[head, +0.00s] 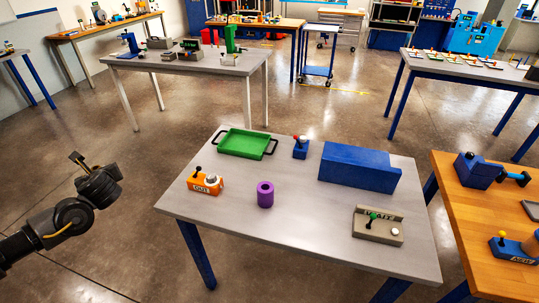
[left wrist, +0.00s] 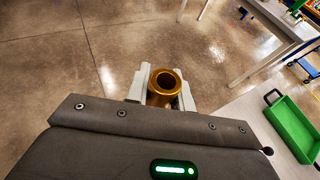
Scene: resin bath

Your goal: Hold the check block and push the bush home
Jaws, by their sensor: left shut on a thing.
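My left gripper (head: 77,158) is held up over the floor, left of and apart from the near grey table. In the left wrist view its two pale fingers are shut on a brass-coloured hollow bush (left wrist: 160,99), whose round open end faces the camera. On the table, a purple cylinder with a hole in its top (head: 265,195) stands upright near the middle. A long blue block (head: 360,169) lies at the back right. I cannot tell which thing is the check block. My right gripper is not in view.
The grey table (head: 315,240) also bears a green tray (head: 243,143), an orange block marked OUT (head: 205,185), a small blue block with knobs (head: 300,149) and a beige lettered holder (head: 378,226). Its front middle is clear. A wooden table (head: 459,209) stands at right.

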